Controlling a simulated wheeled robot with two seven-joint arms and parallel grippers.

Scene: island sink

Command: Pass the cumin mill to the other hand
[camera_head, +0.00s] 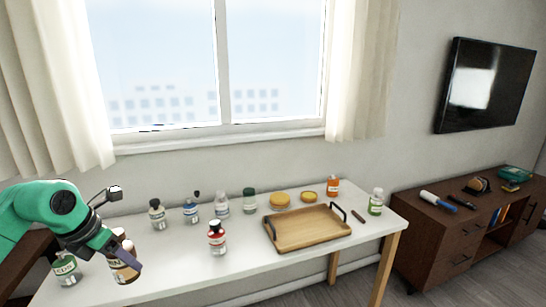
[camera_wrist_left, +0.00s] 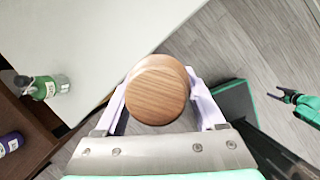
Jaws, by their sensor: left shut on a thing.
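The cumin mill (camera_head: 122,264) is a brown jar with a pale label, held at the left of the head view. In the left wrist view its round wooden top (camera_wrist_left: 157,90) faces the camera between the fingers. My left gripper (camera_head: 124,254) is shut on the mill, over the left part of the white table. My right gripper (camera_wrist_left: 280,93) shows small at the right edge of the left wrist view, apart from the mill, with its fingers spread and nothing between them. It is outside the head view.
The white table (camera_head: 190,268) holds several bottles, including a red one (camera_head: 216,239), and a wooden tray (camera_head: 300,240). A green-labelled bottle (camera_head: 66,269) stands close to the left gripper. The table's front left is mostly clear. A brown cabinet (camera_head: 440,235) stands at right.

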